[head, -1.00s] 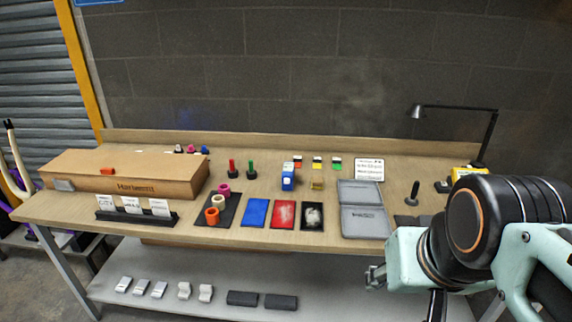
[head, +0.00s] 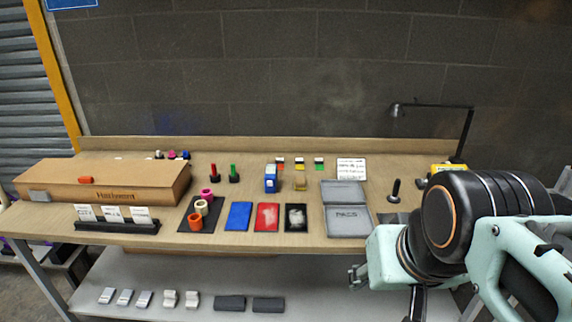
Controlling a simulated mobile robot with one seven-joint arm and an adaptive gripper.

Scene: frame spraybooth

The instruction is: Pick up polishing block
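I cannot tell for sure which object is the polishing block. Small blocks lie on the lower shelf: several pale grey ones (head: 125,297) at left and two dark ones, the first (head: 230,302) and the second (head: 268,304), to their right. A small yellowish block (head: 300,184) stands on the bench top behind the pads. My gripper (head: 356,276) is at the right, in front of the bench edge, and apart from all these blocks. Its fingers are small and partly hidden, so its opening is unclear. I see nothing held.
Free room shows on the shelf's right part.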

